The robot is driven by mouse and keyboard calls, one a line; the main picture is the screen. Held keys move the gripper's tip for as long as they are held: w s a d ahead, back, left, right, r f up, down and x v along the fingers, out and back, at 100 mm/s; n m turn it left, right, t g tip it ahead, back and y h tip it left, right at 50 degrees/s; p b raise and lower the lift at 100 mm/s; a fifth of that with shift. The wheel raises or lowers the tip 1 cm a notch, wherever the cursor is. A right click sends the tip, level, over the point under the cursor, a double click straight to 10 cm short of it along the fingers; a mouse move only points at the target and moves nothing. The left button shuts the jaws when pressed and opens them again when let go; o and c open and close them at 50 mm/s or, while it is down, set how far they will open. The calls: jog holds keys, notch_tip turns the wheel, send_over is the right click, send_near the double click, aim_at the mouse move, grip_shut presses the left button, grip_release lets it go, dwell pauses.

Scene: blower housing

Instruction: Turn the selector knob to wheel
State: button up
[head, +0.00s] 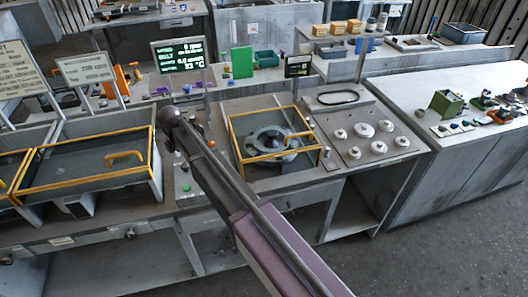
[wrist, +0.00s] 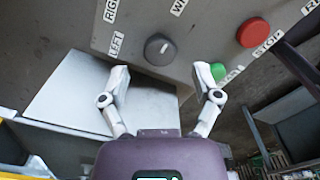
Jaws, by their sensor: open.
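The dark round selector knob (wrist: 158,50) sits on a grey panel in the wrist view, with a small pale mark right of its centre. I cannot tell which label the mark points to. A label reading LEFT (wrist: 116,44) is to its left, a cut-off label starting RIG (wrist: 110,12) is at upper left, and a cut-off label starting with W (wrist: 178,8) is above. My gripper (wrist: 160,77) is open, its two pale fingers apart, below the knob in the picture and not around it. Nothing is between the fingers. In the head view my arm hides much of the panel.
A red button (wrist: 252,32) marked STOP is right of the knob. A green button (wrist: 217,71) is close beside the right finger. In the head view, a yellow-framed housing (head: 233,140) and a yellow-edged tray (head: 90,165) flank my arm. A lit display (head: 183,55) stands behind.

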aim_at(184, 165)
jog(key=shift+r+p, duration=5.3)
jog(key=shift+r, duration=0.25)
jog(key=s+d+f+m+b, duration=0.1)
jog(key=s+d+m, duration=0.1)
jog(key=d+m, duration=0.3)
jog(key=s+d+f+m+b, duration=0.2)
jog(key=d+m, duration=0.3)
jog(key=d, duration=0.9)
jog(key=s+d+f+m+b, duration=0.1)
jog(key=s+d+m, duration=0.1)
jog(key=d+m, duration=0.4)
jog(key=d, duration=0.4)
jog(key=shift+s+d+f+b, duration=0.25)
jog(key=shift+s+f+b, duration=0.05)
jog(key=shift+s+b, duration=0.1)
jog(key=s+d+f+m+b, duration=0.3)
jog(key=s+d+m, duration=0.7)
jog(key=d, duration=0.3)
jog(key=shift+s+d+m, duration=0.15)
jog(key=shift+d+m, duration=0.25)
jog(key=shift+c, duration=0.2)
